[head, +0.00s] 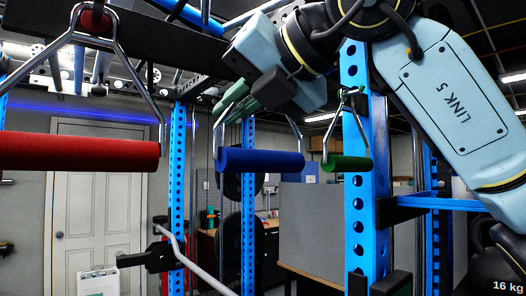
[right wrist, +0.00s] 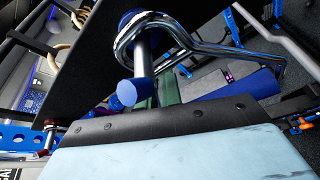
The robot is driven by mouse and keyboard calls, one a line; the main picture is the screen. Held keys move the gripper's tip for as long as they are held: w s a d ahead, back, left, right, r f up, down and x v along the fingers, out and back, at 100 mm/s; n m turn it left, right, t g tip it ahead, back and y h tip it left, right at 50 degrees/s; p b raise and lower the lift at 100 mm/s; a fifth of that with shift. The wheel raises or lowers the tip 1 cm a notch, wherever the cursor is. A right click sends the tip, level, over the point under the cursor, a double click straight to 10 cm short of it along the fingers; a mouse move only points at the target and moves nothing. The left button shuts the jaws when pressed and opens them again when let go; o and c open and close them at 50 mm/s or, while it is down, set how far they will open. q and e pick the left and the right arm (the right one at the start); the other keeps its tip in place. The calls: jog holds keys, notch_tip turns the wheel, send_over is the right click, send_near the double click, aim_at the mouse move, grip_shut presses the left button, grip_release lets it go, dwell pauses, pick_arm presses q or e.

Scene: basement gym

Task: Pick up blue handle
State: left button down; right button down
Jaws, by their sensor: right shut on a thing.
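The blue handle (head: 260,161) hangs in the middle of the head view, a blue cylindrical grip on a bent chrome frame. My right gripper (head: 234,99), with green fingers, comes down from the upper right. It is shut on the blue handle, above the blue grip at the chrome frame; the exact contact is partly hidden. In the right wrist view the green fingers (right wrist: 160,91) lie beside the chrome frame, with the blue grip (right wrist: 247,91) beyond them. My left gripper is not in view.
A red handle (head: 80,152) hangs at the left, close to the camera. A green handle (head: 347,163) hangs to the right, beside a blue rack upright (head: 366,215). A dark beam (head: 130,50) crosses above. A white door (head: 95,205) stands behind.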

jog(key=shift+r, duration=0.15)
dwell(0.5)
jog(key=shift+s+d+r, duration=0.35)
jog(key=shift+r, duration=0.1)
jog(key=r+b+v, duration=0.2)
jog(key=v, duration=1.2)
jog(key=shift+b, duration=0.3)
jog(key=shift+a, duration=0.1)
